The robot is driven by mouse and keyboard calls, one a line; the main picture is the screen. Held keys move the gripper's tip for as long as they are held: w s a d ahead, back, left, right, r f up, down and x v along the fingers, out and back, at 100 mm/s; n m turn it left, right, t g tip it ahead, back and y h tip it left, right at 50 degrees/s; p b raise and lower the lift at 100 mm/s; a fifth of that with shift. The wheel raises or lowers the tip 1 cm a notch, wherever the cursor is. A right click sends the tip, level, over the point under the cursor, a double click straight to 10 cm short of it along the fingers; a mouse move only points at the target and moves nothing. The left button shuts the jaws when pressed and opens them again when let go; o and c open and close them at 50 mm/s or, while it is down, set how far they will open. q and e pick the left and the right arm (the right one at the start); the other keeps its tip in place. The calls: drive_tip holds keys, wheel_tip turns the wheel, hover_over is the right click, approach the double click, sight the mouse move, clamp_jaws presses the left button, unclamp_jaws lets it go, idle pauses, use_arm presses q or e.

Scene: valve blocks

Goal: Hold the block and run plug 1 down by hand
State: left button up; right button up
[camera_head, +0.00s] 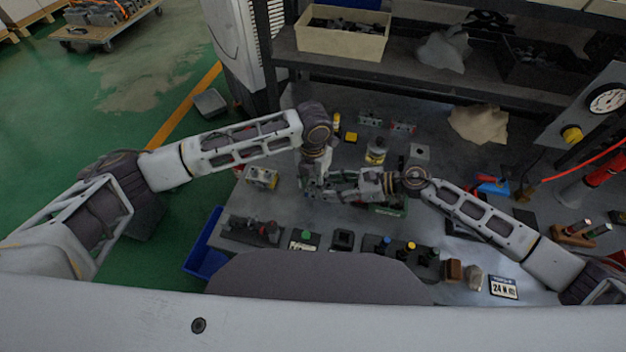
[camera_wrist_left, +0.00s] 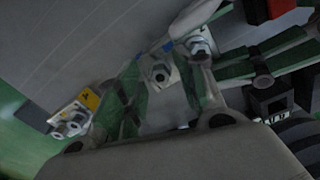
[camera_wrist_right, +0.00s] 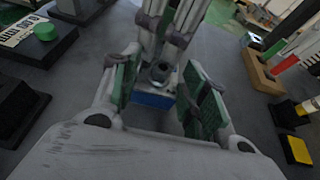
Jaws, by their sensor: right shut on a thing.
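The valve block (camera_wrist_right: 153,99) shows in the right wrist view as a small body with a blue face, between the green pads of my right gripper (camera_wrist_right: 165,90). A round metal plug (camera_wrist_right: 160,72) stands on top of it. My right gripper (camera_head: 340,187) is shut on the block at the middle of the bench. My left gripper (camera_head: 314,183) points down over the block. In the left wrist view its fingers (camera_wrist_left: 162,80) stand apart on either side of a metal hex plug (camera_wrist_left: 160,72), with a second hex fitting (camera_wrist_left: 200,46) beside it. Contact with the plug is unclear. In the head view the grippers mostly hide the block.
Another block (camera_head: 262,177) lies left of the grippers. Fixtures with coloured knobs (camera_head: 400,252) line the front edge. A yellow-topped item (camera_head: 376,152) and small blocks stand behind. A gauge panel (camera_head: 590,108) and red tool (camera_head: 604,170) are at right. A shelf (camera_head: 420,75) bounds the back.

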use_arm(q)
wheel_tip(320, 180, up, 12)
idle(0.7)
use_arm(e)
drive_tip(key=o, duration=1.4)
drive_tip(key=shift+v, duration=6)
use_arm(q)
drive_tip(key=shift+r, duration=0.1)
wheel_tip(320, 180, up, 9)
drive_tip(key=p, duration=0.9)
hover_over(313, 183)
drive_tip(key=shift+w, duration=0.1)
use_arm(e)
wheel_tip(313, 183, up, 9)
use_arm(q)
drive_tip(key=shift+r+p, duration=0.45)
drive_tip(key=shift+p, duration=0.1)
use_arm(e)
drive_tip(key=shift+r, duration=0.5)
